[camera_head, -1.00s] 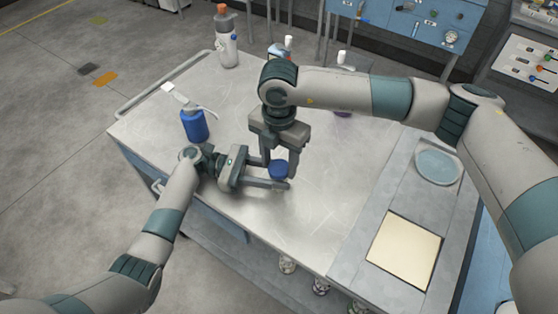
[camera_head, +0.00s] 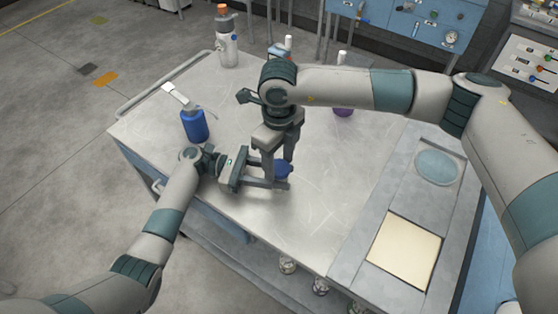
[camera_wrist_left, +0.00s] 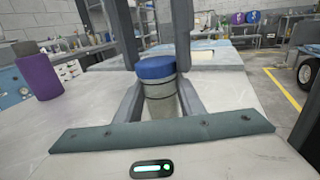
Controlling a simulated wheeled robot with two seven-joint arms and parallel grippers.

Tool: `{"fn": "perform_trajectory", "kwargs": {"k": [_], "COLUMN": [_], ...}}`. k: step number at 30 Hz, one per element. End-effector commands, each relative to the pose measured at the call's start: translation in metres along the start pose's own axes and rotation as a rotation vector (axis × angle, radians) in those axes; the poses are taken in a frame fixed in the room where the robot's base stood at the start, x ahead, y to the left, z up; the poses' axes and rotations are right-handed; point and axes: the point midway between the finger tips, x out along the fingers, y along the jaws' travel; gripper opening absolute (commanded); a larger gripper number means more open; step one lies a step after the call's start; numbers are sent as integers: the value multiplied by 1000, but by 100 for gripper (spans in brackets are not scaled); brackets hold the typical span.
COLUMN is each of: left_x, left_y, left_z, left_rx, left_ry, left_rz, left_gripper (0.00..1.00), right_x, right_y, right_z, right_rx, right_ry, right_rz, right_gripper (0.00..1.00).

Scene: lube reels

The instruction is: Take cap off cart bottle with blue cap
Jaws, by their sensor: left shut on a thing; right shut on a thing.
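The bottle (camera_wrist_left: 161,103) with the blue cap (camera_wrist_left: 156,68) stands upright between my left gripper's fingers in the left wrist view. In the head view the blue cap (camera_head: 284,170) shows, and the bottle's body is mostly hidden by the grippers. My left gripper (camera_head: 276,184) reaches in low from the left, shut around the bottle. My right gripper (camera_head: 279,168) points down from above, with its fingers on either side of the cap, shut on it. The cap still sits at the bottle's top.
A grey bottle with an orange cap (camera_head: 228,48) stands at the far corner. A purple container (camera_head: 343,110) is behind my right arm. A cream pad (camera_head: 404,250) lies front right.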

Motion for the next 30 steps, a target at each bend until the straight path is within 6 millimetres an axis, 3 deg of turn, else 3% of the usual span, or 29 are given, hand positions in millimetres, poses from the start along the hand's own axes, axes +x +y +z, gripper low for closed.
{"fn": "perform_trajectory", "kwargs": {"k": [30], "left_x": [0], "left_y": [-1], "left_z": [0], "left_rx": [0], "left_ry": [0], "left_rz": [-2], "left_gripper": [0], "right_x": [-1], "right_y": [-1], "right_z": [0], "right_rx": [-1568], "right_ry": [3], "right_rz": [-2], "right_gripper": [23]}}
